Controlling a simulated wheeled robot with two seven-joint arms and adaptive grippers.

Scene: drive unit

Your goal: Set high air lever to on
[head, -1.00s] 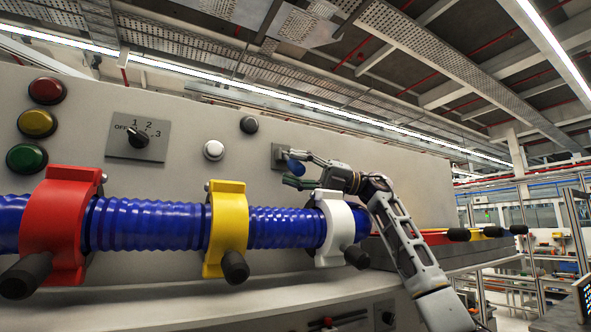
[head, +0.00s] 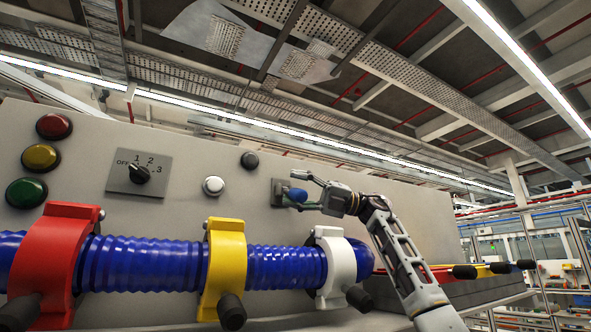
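A small lever with a blue knob (head: 297,195) sticks out of a grey square plate (head: 277,192) on the panel, right of the middle. No readable label shows which lever is the high air lever. My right gripper (head: 300,190) reaches in from the right. Its fingers are spread, one above and one below the blue knob; contact cannot be made out. Several levers with black handles (head: 464,271) stick out at the right edge of the unit, in red, yellow and a darker colour. My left gripper is not in view.
A blue corrugated hose (head: 165,263) runs below, held by a red clamp (head: 48,262), a yellow clamp (head: 226,262) and a white clamp (head: 338,262). A rotary switch (head: 140,174) and several round buttons sit on the left of the panel.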

